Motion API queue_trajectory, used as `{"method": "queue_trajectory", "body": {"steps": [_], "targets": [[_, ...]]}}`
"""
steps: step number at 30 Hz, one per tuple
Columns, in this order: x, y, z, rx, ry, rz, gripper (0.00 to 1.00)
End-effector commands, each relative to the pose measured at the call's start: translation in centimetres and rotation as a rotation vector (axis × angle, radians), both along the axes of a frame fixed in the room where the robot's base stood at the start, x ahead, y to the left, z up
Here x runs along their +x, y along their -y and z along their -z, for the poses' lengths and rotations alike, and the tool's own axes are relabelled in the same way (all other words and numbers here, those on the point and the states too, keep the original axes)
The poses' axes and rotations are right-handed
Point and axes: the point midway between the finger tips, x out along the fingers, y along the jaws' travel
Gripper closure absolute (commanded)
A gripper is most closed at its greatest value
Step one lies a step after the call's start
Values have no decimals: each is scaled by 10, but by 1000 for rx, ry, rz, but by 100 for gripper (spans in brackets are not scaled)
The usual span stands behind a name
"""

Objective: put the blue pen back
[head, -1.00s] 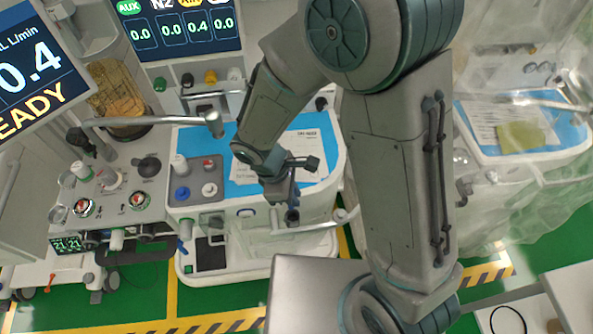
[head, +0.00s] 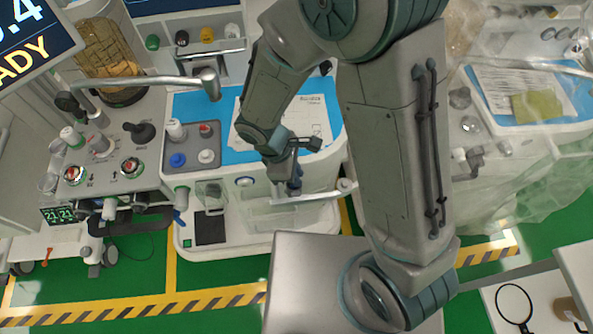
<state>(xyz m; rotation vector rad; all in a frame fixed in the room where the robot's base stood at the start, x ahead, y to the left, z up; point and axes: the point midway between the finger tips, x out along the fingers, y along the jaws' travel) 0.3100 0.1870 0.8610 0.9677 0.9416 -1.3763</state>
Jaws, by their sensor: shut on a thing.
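My gripper (head: 294,184) is in the middle of the head view, above the front edge of the near cart (head: 215,245). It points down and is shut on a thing. A small dark bluish piece shows at its tip and appears to be the blue pen; it is small and largely hidden by the fingers. The cart's blue top (head: 215,110) lies behind the gripper, with a printed white sheet (head: 305,112) on it.
A pale rail (head: 315,196) runs close by the gripper at the cart front. A tray of knobs (head: 193,145) is to the left. A jointed grey bar (head: 150,80) reaches over the top. A second cart under clear plastic (head: 500,170) stands right.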

Motion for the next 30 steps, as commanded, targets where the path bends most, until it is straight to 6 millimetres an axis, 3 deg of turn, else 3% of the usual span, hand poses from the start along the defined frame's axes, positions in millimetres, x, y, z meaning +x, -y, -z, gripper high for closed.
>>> {"method": "queue_trajectory", "body": {"steps": [28,29,30], "targets": [[0,0,12,0,0,-1,100],[0,0,12,0,1,-1,80],[0,0,11,0,1,-1,69]]}}
